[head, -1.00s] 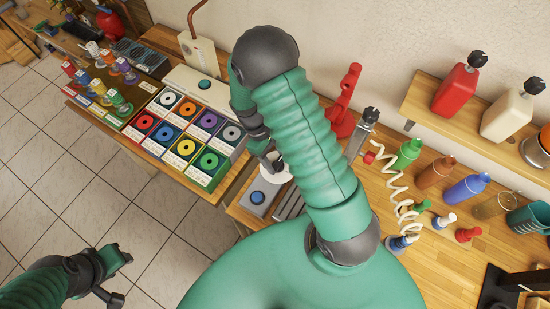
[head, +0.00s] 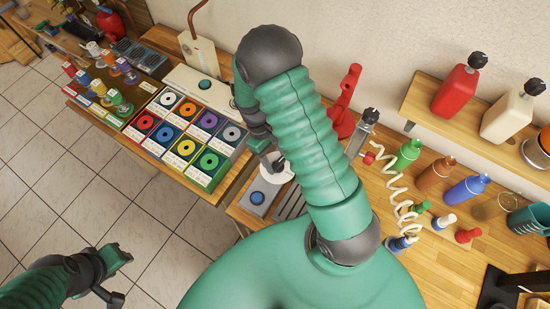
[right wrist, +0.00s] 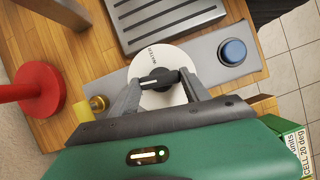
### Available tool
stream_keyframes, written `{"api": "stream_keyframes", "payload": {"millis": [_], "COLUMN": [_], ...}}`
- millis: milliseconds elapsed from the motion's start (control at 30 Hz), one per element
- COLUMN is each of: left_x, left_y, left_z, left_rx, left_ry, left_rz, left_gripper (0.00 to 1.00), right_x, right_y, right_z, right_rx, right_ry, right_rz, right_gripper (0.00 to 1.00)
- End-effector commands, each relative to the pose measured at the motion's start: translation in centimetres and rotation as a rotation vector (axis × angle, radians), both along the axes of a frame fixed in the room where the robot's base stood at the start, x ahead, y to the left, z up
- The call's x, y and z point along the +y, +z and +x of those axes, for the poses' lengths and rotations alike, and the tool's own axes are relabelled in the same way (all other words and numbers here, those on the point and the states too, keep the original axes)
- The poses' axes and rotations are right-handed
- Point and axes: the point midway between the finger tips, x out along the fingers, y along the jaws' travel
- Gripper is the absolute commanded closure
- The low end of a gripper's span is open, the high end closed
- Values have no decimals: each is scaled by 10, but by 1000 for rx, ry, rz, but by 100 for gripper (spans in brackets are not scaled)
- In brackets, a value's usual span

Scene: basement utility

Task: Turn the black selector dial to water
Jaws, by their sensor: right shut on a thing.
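The black selector dial (right wrist: 160,79) is a bar-shaped knob on a round white disc (right wrist: 165,98) on a grey plate. A white mark shows at the knob's left end in the right wrist view, while the word WATER is printed on the disc above it. My right gripper (right wrist: 162,84) is shut on the knob, one finger at each end. In the head view my right arm partly covers the white disc (head: 279,167) and hides most of the dial. My left gripper (head: 118,277) is open and empty over the floor at lower left.
A blue button (right wrist: 232,52) sits beside the dial on the same plate, near a ribbed grey tray (right wrist: 170,16). A red stand (right wrist: 35,90) and a brass fitting (right wrist: 97,104) are close by. Colored boxes (head: 184,147) fill the bench to the left; bottles (head: 435,172) stand right.

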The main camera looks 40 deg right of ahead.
Motion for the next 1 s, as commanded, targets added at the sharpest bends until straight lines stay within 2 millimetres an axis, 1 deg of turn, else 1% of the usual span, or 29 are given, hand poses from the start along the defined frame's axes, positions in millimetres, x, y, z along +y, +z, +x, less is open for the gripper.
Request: {"api": "stream_keyframes", "payload": {"millis": [33,300,1000], "left_x": [0,0,0], "left_y": [2,6,10], "left_z": [0,0,0], "left_rx": [0,0,0], "left_ry": [0,0,0], "left_rz": [0,0,0], "left_gripper": [64,64,64], "right_x": [-2,-3,-6], "right_y": [2,2,1], "right_z": [0,0,-2], "right_rx": [1,1,-2], "right_ry": [-39,-284,-950], "right_rz": [-1,-2,-4], "right_gripper": [86,86,86]}}
